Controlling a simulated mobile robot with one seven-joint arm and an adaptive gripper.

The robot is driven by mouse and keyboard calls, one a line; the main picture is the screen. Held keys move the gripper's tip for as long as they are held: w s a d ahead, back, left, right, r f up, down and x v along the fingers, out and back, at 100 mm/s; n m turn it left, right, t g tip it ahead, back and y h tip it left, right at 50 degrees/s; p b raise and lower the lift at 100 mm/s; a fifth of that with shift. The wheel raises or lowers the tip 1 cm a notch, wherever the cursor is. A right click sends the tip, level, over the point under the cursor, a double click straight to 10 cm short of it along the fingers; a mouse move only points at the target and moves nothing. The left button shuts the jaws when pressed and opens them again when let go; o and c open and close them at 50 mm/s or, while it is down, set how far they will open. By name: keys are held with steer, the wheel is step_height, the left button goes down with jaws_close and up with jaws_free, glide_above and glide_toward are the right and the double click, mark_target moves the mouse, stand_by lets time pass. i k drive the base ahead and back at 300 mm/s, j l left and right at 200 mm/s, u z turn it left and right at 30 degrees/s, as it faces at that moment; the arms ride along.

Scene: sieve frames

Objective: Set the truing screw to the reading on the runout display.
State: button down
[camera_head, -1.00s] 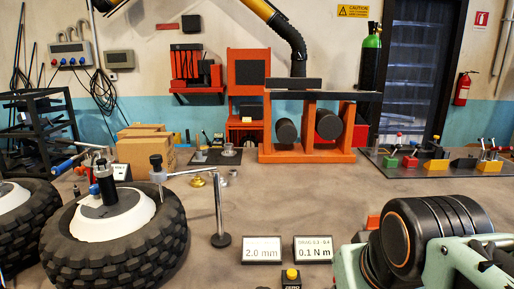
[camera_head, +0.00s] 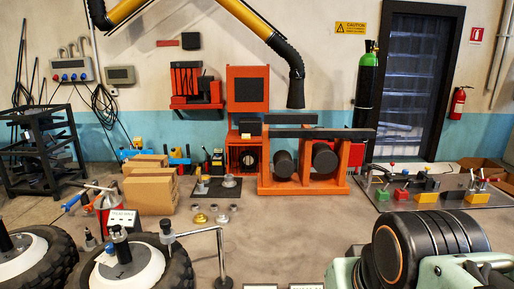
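Two wheels with knobbly black tyres and white hubs lie at the lower left: one at the left edge (camera_head: 62,258), one nearer the middle (camera_head: 180,268). A black upright knob (camera_head: 120,243) stands on the middle wheel's hub. A stand with a dark-headed post (camera_head: 167,228) and a bar (camera_head: 200,232) reaches over that tyre to an upright post (camera_head: 222,262). Only the top edges of two small display cards (camera_head: 260,286) (camera_head: 305,286) show at the bottom; their readings are cut off. I cannot single out the truing screw. My gripper is not in view.
My mint-green and black arm parts fill the lower right. Cardboard boxes (camera_head: 150,193), an orange stand with black rollers (camera_head: 344,178) and a dark mat with coloured blocks (camera_head: 440,192) stand behind. A yellow-black duct (camera_head: 250,18) hangs above. Mid-floor is mostly clear.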

mark_target(109, 248)
steer(key=u, duration=1.45)
